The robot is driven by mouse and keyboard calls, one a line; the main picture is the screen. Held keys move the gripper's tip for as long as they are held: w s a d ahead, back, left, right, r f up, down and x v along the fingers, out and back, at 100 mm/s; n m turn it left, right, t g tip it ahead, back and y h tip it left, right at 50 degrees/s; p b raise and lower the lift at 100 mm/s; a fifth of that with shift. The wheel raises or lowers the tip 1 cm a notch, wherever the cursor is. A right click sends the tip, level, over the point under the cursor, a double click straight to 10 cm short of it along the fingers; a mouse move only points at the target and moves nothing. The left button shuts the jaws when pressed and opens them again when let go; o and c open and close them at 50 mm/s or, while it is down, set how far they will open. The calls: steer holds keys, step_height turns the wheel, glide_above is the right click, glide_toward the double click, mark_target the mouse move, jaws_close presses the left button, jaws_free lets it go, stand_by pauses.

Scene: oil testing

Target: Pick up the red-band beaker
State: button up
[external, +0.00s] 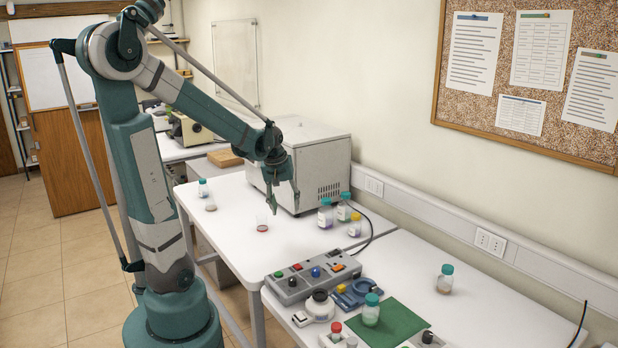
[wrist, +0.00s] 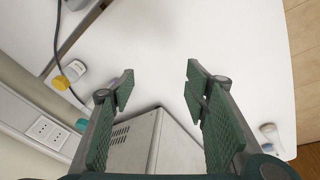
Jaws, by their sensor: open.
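The red-band beaker (external: 262,225) is a small clear vessel with red near its bottom. It stands upright on the white table in the external view. My gripper (external: 284,203) is above the table, a little to the right of the beaker in that picture and apart from it. In the wrist view my gripper (wrist: 160,84) shows two green padded fingers spread wide, with bare white table between their tips. I cannot make out the red-band beaker in the wrist view.
A large grey box-shaped machine (external: 318,160) stands close behind my gripper. Several capped bottles (external: 325,216) stand to the right. Another small beaker (external: 211,204) and a bottle (external: 202,188) stand to the left. A control box (external: 312,275) is nearer the camera.

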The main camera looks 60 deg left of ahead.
steer(key=a+f+n+g+p, duration=0.1)
steer(key=a+f+n+p, duration=0.2)
steer(key=a, duration=0.7)
steer(key=n+g+h+p, duration=0.1)
steer(key=n+g+p, duration=0.1)
steer(key=n+p, duration=0.15)
glide_toward(262, 223)
steer(key=a+f, duration=0.2)
steer(key=shift+w+a+r+n, duration=0.15)
steer(key=shift+w+n, duration=0.1)
steer(key=shift+w, duration=0.15)
steer(key=shift+b, duration=0.3)
steer(key=shift+f, duration=1.3)
steer(key=shift+f, duration=0.1)
steer(key=shift+f, duration=2.5)
